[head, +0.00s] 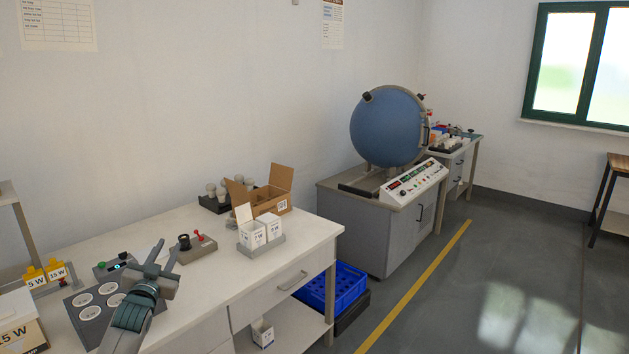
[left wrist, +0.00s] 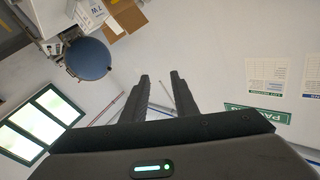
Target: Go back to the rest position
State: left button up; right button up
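My left gripper (head: 165,255) is raised over the left part of the white workbench (head: 205,222). In the left wrist view, its two dark fingers (left wrist: 160,78) stand apart with nothing between them, so it is open and empty. That view is tilted and shows the wall, window and part of the bench items. My left forearm hides part of the dark plate with round white pads (head: 88,313). My right gripper is in neither view.
On the bench are a small box with a red lever (head: 196,248), white bulb cartons (head: 252,234), an open brown carton (head: 268,199) and several bulbs in a dark holder (head: 212,203). A blue sphere (head: 385,128) stands on a grey cabinet (head: 385,235).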

pick_arm(q)
jog(key=s+d+f+g, duration=0.1)
jog(key=s+f+g, duration=0.25)
jog(key=f, duration=1.45)
jog(key=s+d+f+g, duration=0.2)
jog(key=s+f, duration=0.6)
jog(key=f, duration=0.4)
jog(key=s+d+f+g, duration=0.1)
jog(key=s+f+g, duration=0.1)
jog(key=s+f, duration=0.7)
jog(key=s+d+f+g, duration=0.2)
jog(key=s+f, duration=0.4)
jog(key=f, duration=0.8)
jog(key=s+d+f+g, duration=0.2)
jog(key=s+f, duration=0.6)
jog(key=s, duration=0.4)
jog(key=s+d+f+g, duration=0.2)
jog(key=s+f, duration=0.6)
jog(key=s, duration=0.4)
jog(key=s+d+f+g, duration=0.1)
jog(key=s+f, duration=0.1)
jog(key=s, duration=0.8)
jog(key=s+d+f+g, duration=0.2)
jog(key=s, duration=0.8)
jog(key=s+d+f+g+h, duration=0.1)
jog(key=s+f, duration=0.1)
jog(key=s, duration=0.8)
jog(key=shift+d+f+n+g, duration=0.35)
jog(key=shift+n, duration=0.05)
